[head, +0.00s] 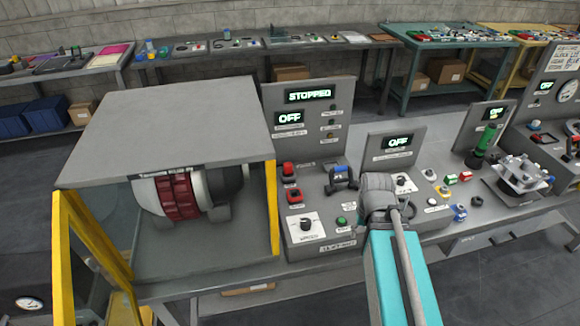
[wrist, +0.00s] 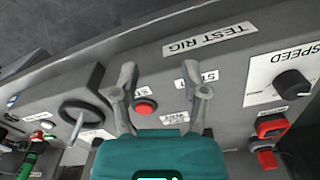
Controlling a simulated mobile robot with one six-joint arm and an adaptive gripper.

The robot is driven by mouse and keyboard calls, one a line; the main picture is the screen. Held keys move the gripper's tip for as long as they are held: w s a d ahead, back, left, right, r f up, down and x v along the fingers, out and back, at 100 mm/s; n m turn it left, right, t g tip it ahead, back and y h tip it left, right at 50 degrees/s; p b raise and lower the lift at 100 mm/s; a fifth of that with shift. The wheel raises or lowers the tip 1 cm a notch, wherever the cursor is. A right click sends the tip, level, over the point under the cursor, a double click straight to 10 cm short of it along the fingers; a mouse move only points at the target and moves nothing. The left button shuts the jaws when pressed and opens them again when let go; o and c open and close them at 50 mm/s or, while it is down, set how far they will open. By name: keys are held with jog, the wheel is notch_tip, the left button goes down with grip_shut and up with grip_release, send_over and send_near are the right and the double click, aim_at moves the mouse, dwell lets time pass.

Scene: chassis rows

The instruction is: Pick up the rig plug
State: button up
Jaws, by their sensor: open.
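My gripper (wrist: 165,78) is open and empty. Its two grey fingers stand apart over the test rig panel, with a red button (wrist: 145,106) between them in the picture. No thing is readably marked as the rig plug. The rear red fitting (head: 289,171) and front red fitting (head: 294,195) may be the plug and its socket; I cannot tell. Both show at the right of the wrist view, one (wrist: 270,125) nearer the speed dial. My gripper touches neither.
The speed dial (head: 305,224) and a green button (head: 341,222) are on the panel's front. A guarded motor housing (head: 180,110) stands left. A second panel (head: 390,146) and a metal fixture (head: 519,172) stand right. Displays read STOPPED and OFF.

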jog(key=shift+a, duration=0.1)
jog(key=o, duration=0.3)
jog(key=shift+w+a+r, duration=0.1)
jog(key=shift+o, duration=0.3)
jog(key=shift+w+a+r, duration=0.15)
jog(key=shift+w, duration=0.1)
jog(key=n+t+y+p, duration=0.1)
jog(key=n+t+p, duration=0.25)
jog(key=p, duration=0.85)
send_near(287, 164)
jog(key=shift+s+d+r+t, duration=0.25)
jog(key=shift+s+r+t, duration=0.2)
jog(key=shift+s+r, duration=0.3)
jog(key=shift+f, duration=0.2)
jog(key=b+x, duration=0.7)
jog(key=x, duration=0.1)
jog(key=shift+a+f+b, duration=0.1)
jog(key=shift+f+b, duration=0.05)
jog(key=shift+b, duration=0.25)
jog(key=shift+w, duration=0.1)
